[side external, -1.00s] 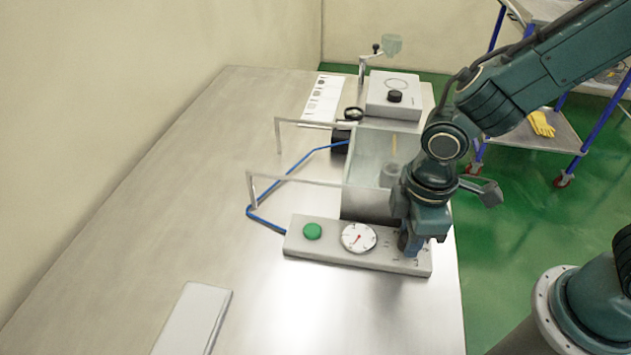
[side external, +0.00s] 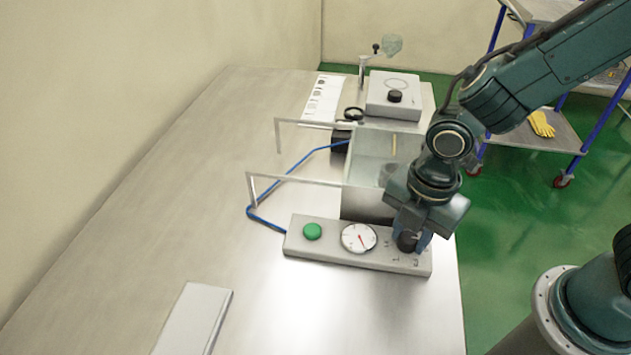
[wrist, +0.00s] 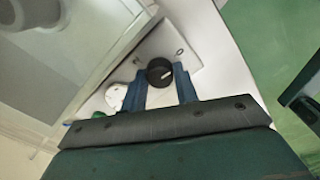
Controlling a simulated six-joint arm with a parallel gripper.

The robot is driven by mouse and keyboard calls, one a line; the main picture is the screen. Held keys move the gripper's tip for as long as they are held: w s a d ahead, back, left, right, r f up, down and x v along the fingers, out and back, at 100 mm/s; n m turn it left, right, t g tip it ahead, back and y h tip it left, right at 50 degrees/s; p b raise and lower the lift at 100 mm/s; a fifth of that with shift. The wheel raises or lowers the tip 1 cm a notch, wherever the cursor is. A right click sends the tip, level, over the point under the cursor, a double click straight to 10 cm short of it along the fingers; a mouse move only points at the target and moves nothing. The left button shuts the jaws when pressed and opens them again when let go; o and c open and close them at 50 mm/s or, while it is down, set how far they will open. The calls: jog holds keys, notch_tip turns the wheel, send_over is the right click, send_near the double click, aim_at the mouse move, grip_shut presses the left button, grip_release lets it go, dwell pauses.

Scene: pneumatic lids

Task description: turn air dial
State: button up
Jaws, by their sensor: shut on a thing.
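The black air dial (side external: 406,241) stands on the right part of a light grey control panel (side external: 375,259). In the wrist view the round dial (wrist: 160,72) with a pale pointer mark sits between my two blue fingers. My gripper (side external: 412,240) points down at the panel and is shut on the dial. The panel also carries a white gauge (side external: 359,238) with a red needle, pointing to the lower right, and a green button (side external: 312,231) at its left. Printed marks show around the dial; my gripper hides some of them.
A clear-walled box (side external: 366,165) stands directly behind the panel, with thin metal bars (side external: 300,178) and a blue hose (side external: 285,180) to its left. A grey unit (side external: 394,108) with a black knob stands farther back. The table's left side is mostly clear.

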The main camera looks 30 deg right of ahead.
aim_at(413, 239)
jog(key=shift+n, duration=0.5)
jog(key=o, duration=1)
jog(key=shift+c, duration=0.2)
jog(key=shift+r, duration=0.1)
notch_tip(413, 239, up, 14)
jog(key=shift+s, duration=0.25)
jog(key=shift+d, duration=0.1)
